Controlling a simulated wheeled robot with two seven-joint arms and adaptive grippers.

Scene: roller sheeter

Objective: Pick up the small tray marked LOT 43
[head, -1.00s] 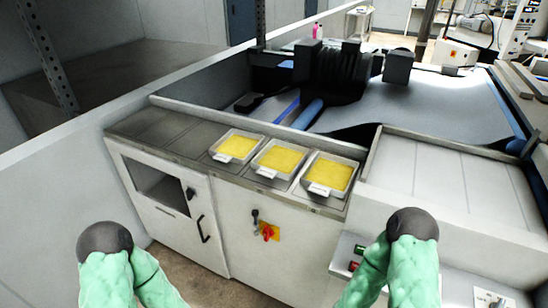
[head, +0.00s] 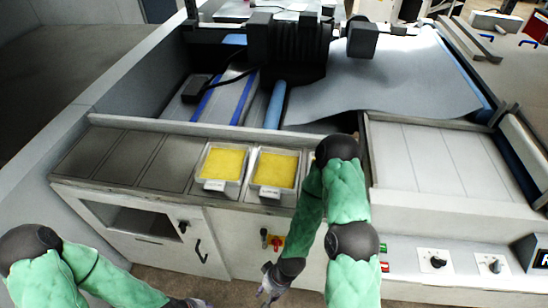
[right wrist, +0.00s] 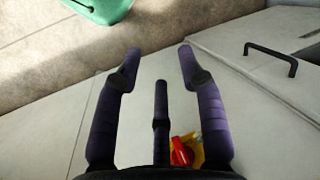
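Two small trays with yellow contents sit on the counter in the head view, a left tray (head: 221,166) and a middle tray (head: 273,171). Each has a white label on its front edge, too small to read. A third tray to the right is almost wholly hidden behind my right arm. My right gripper (head: 270,287) hangs in front of the cabinet, below the trays. In the right wrist view (right wrist: 158,68) its fingers are spread with nothing between them. My left gripper (head: 192,302) shows only partly at the bottom edge; its opening is unclear.
The cabinet front carries a red switch (head: 277,242) and a black door handle (head: 201,250), close to my right gripper. Empty counter plates (head: 112,157) lie left of the trays. The sheeter's roller (head: 275,104) and belt are behind. A control panel (head: 455,262) is at lower right.

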